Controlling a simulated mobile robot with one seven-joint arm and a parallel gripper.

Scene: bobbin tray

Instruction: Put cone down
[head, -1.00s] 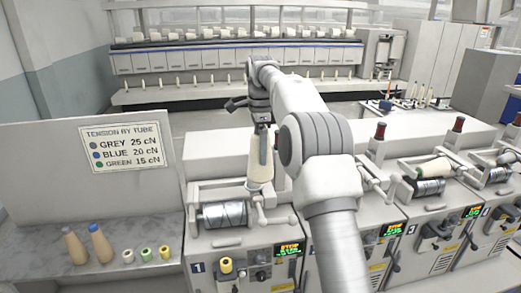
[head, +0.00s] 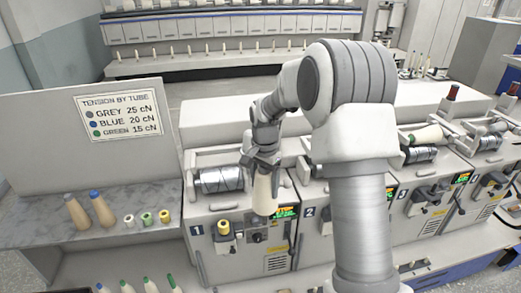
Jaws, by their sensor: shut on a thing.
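A cream cone (head: 263,193) hangs upright below my gripper (head: 262,163), which is shut on its top end. The cone is in front of winding unit 1 (head: 197,230) and hides part of its face and display. It looks clear of the shelf below, though its exact depth is hard to tell. Two tan cones (head: 102,209) with coloured tips, one blue, stand on the grey side table (head: 120,262) at the left.
Several small bobbins (head: 147,219) stand on the side table beside the tan cones. Cones with green tips (head: 150,285) show at the bottom edge. Unit 1's metal drum (head: 219,179) is bare. A sign (head: 121,114) lists tension by tube colour.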

